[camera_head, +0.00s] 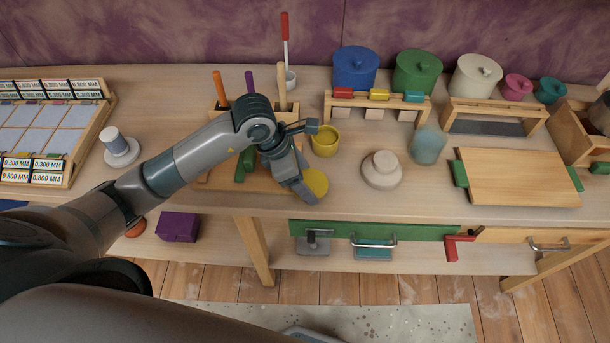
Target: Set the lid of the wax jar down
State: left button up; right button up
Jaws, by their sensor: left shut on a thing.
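The lid (316,182) is a flat yellow disc near the front edge of the workbench, below the middle of the picture's bench top. My left gripper (303,188) is shut on it from its left side. I cannot tell whether the lid touches the bench top or is just above it. The yellow wax jar (324,147) stands upright and open behind the lid, apart from it. The gripper partly hides the lid's left edge. My right gripper is not in view.
A wooden tool holder (217,121) with upright tools stands behind my left arm. A round beige pot (382,170) and a bluish glass (428,146) stand to the right. A wooden board (515,175) lies farther right. The workbench (335,195) is bare between lid and beige pot.

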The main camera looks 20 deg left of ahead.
pick_arm(q)
jog(key=shift+f+b, duration=0.2)
jog(key=shift+b, duration=0.1)
jog(key=o, duration=1)
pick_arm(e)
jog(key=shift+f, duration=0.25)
pick_arm(q)
jog(key=shift+r, duration=0.2)
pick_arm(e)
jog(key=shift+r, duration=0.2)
pick_arm(q)
jog(key=shift+r+p, duration=0.15)
jog(key=shift+p, duration=0.25)
jog(key=shift+a+r+b, duration=0.25)
jog(key=shift+r+b, duration=0.1)
jog(key=b+v, duration=0.3)
jog(key=v, duration=0.8)
jog(key=shift+s, duration=0.1)
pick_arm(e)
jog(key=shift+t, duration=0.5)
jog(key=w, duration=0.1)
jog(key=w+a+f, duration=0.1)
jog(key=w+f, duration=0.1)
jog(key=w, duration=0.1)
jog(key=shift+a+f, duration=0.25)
